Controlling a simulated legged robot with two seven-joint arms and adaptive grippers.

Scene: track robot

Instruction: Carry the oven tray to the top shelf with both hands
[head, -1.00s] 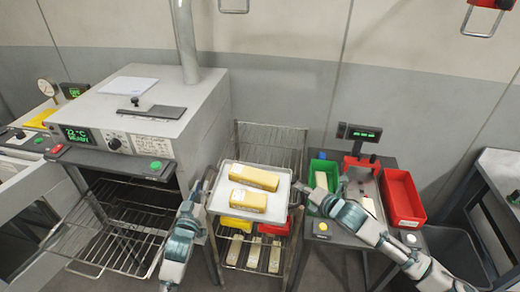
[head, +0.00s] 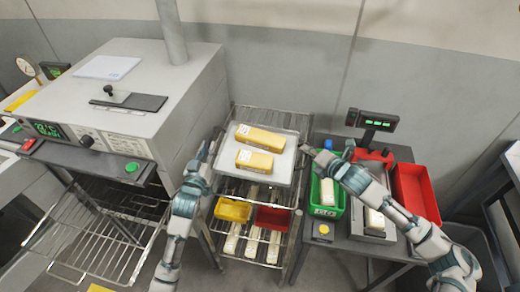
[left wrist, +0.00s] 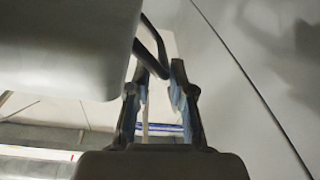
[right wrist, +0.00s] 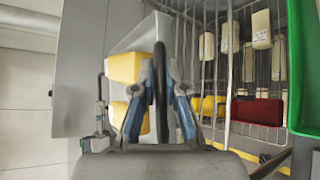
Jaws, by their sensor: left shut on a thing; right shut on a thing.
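The light grey oven tray (head: 285,168) carries two yellow blocks, one behind (head: 260,140) and one in front (head: 254,160). It is at the upper part of the wire rack (head: 265,110); I cannot tell whether it touches the top shelf. My left gripper (head: 211,150) is shut on the tray's left handle, and a dark bar shows by its fingers in the left wrist view (left wrist: 150,48). My right gripper (head: 309,152) is shut on the right handle, whose dark loop passes between its fingers in the right wrist view (right wrist: 160,85).
Lower rack levels hold a yellow bin (head: 233,210), a red bin (head: 272,218) and several pale blocks. The open oven (head: 150,100) stands left. On the right table are a green bin (head: 327,200), a scale (head: 374,225) and a red bin (head: 413,190).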

